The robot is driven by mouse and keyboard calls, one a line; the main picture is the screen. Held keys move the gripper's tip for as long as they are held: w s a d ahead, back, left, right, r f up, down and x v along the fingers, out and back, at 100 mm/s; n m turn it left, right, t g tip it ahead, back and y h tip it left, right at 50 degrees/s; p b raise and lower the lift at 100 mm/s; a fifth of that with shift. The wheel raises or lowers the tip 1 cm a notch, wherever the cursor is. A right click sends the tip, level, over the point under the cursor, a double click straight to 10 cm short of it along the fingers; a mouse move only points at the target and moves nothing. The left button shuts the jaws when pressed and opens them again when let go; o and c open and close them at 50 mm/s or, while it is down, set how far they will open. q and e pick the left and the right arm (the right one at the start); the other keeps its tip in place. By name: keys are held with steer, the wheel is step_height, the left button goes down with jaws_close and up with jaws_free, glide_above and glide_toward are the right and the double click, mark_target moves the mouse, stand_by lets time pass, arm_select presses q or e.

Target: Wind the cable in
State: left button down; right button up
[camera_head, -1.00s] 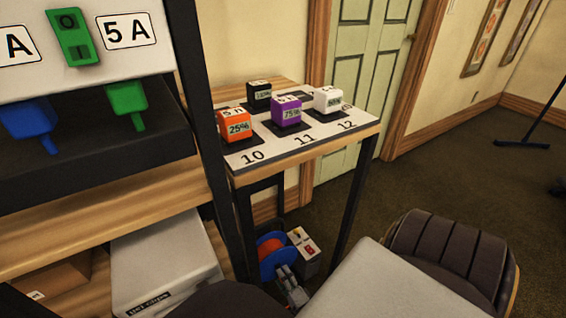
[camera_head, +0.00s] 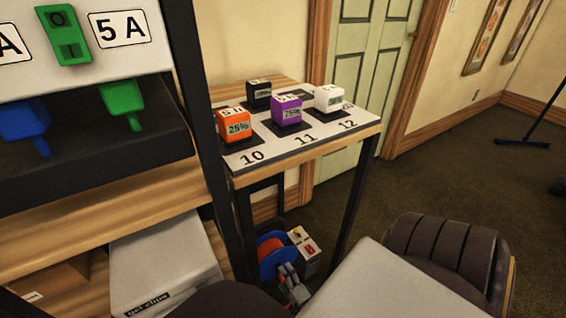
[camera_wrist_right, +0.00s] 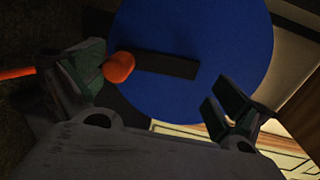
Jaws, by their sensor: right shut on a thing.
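The cable reel (camera_head: 270,248), a blue drum with orange cable wound on it, stands low on the floor under the small table. In the right wrist view its blue disc (camera_wrist_right: 215,35) fills the middle, with a dark crank arm (camera_wrist_right: 165,66) and an orange knob (camera_wrist_right: 119,67) at the crank's end. My right gripper (camera_head: 286,270) is at the front of the reel. In the right wrist view, its fingers (camera_wrist_right: 158,86) lie either side of the crank, with the knob against the left finger. An orange strand (camera_wrist_right: 15,73) runs off left. My left gripper is out of view.
A grey box with a red switch (camera_head: 305,248) stands right beside the reel. The table (camera_head: 240,178) above holds several labelled cubes, and its dark legs (camera_head: 352,205) flank the reel. A shelf unit (camera_head: 90,200) stands left. Open carpet (camera_head: 440,165) lies right.

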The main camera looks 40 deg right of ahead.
mark_target(278, 261)
steer(key=shift+t+h, duration=0.3)
steer(key=shift+t, duration=0.3)
steer(key=r, duration=0.4)
steer(key=shift+w+r, duration=0.35)
steer(key=shift+r, duration=0.6)
steer(key=c, duration=0.3)
steer(key=shift+s+a, duration=0.1)
steer(key=shift+a, duration=0.05)
steer(key=c, duration=0.5)
steer(key=shift+f, duration=0.1)
steer(key=shift+c, duration=0.2)
steer(key=shift+f, duration=0.1)
